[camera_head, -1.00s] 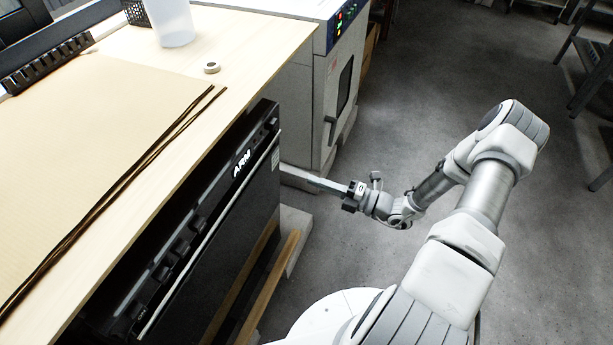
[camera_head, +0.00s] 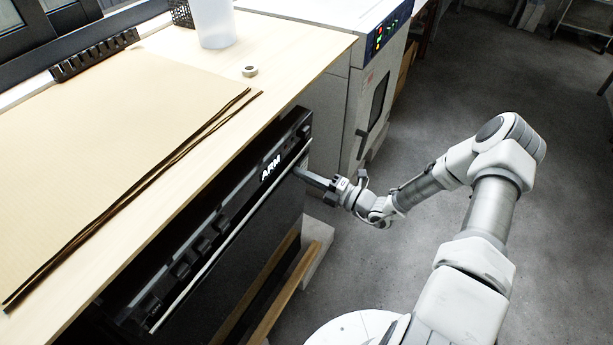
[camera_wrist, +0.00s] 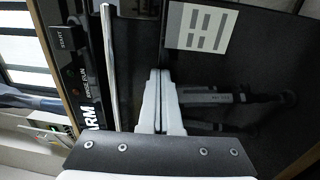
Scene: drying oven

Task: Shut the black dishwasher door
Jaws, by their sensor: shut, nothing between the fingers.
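The black dishwasher door (camera_head: 250,265) stands upright under the wooden worktop, with a silver handle bar (camera_head: 225,243) along its top and a control panel marked ARM above. It looks nearly or fully flush with the panel; I cannot tell exactly. My gripper (camera_head: 298,172) is at the upper right part of the door. In the wrist view my shut gripper (camera_wrist: 160,78) points at the glossy black door (camera_wrist: 255,70), beside the handle bar (camera_wrist: 112,70) and below a white label (camera_wrist: 201,28). Its tips are at or very close to the surface; contact is unclear.
The worktop (camera_head: 300,50) carries a cup (camera_head: 213,22), a small ring (camera_head: 250,71) and a beige sheet (camera_head: 110,130). A white oven cabinet (camera_head: 345,100) stands behind the dishwasher. Wooden boards (camera_head: 290,290) lie at its base.

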